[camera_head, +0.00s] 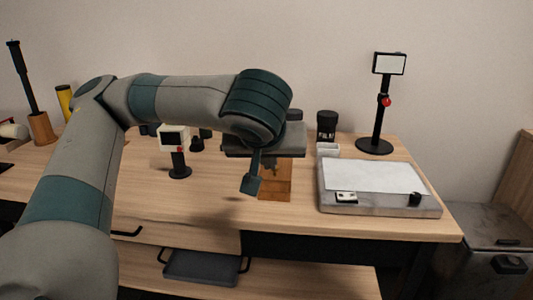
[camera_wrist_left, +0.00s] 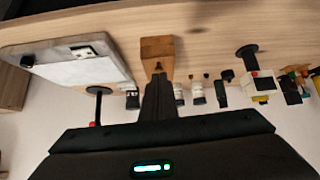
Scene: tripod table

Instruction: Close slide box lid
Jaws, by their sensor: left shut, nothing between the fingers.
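A small orange-brown wooden box, seemingly the slide box (camera_head: 275,192), stands on the table near the middle, partly hidden behind my left gripper and wrist. It also shows in the left wrist view (camera_wrist_left: 157,47), straight beyond my fingertips, with a small dark spot on its face. How far its lid is open cannot be told. My left gripper (camera_head: 270,163) is shut and empty, over the box in the head view. In the wrist view its dark fingers (camera_wrist_left: 158,80) point at the box; whether they touch it is unclear. My right gripper is not in view.
A grey panel with a white sheet (camera_head: 375,177) lies to the right. Behind stand a dark jar (camera_head: 326,126) and a screen on a stand (camera_head: 376,140). A small display on a post (camera_head: 173,140) stands left. The front table strip is mostly clear.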

